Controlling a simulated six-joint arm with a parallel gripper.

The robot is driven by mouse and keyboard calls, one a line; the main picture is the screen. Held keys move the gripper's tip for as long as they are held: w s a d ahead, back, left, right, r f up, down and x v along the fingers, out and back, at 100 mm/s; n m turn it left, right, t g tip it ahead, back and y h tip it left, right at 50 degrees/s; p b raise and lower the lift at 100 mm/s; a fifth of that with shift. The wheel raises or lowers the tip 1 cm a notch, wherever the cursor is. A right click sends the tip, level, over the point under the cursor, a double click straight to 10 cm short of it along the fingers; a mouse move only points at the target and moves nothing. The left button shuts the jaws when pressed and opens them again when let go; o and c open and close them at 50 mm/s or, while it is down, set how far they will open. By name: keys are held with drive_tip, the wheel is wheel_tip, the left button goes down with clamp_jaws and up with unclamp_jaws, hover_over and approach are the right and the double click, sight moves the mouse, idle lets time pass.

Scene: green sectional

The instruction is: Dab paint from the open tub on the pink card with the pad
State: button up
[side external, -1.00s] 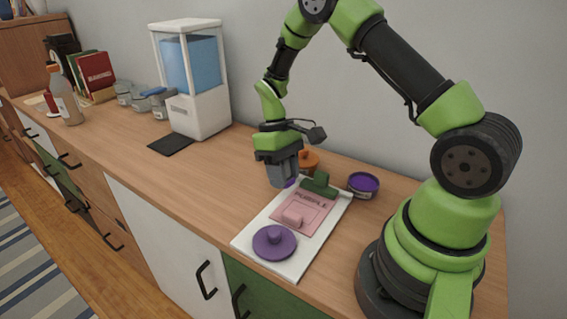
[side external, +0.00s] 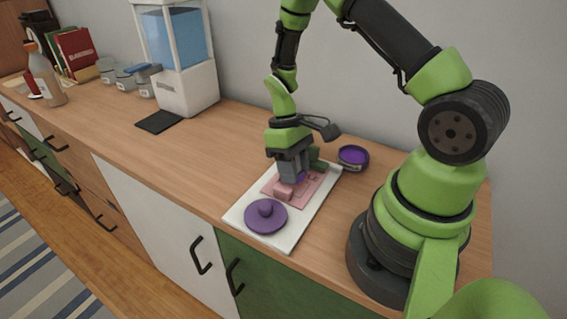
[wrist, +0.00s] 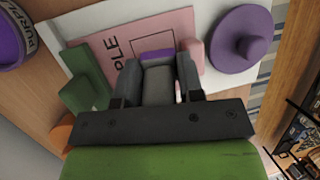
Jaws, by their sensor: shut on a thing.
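My gripper (side external: 292,178) is shut on a grey pad with a purple face (wrist: 157,56). It holds the pad low over the pink card (wrist: 172,24), between a green block and a pink block. I cannot tell whether the pad touches the card. The card lies on a white board and has dark lettering and a drawn box, both partly hidden by the gripper. The open tub (side external: 353,157) of purple paint stands on the counter behind the board; it also shows at the upper left of the wrist view (wrist: 14,40).
On the white board (side external: 292,238) are a green block (wrist: 86,76), a pink block (side external: 283,192) and a purple knobbed lid (side external: 266,217). A water dispenser (side external: 180,60), dark mat (side external: 158,122), jars and a bottle (side external: 47,80) stand left. The middle counter is clear.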

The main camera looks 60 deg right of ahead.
drive_tip(key=shift+s, duration=1.6)
drive_tip(key=shift+w, duration=4)
drive_tip(key=shift+s+d, duration=0.1)
drive_tip(key=shift+s, duration=3.9)
drive_tip(key=shift+w, duration=4)
wheel_tip(320, 180, up, 6)
drive_tip(key=shift+r, duration=0.25)
drive_tip(key=shift+f, duration=0.5)
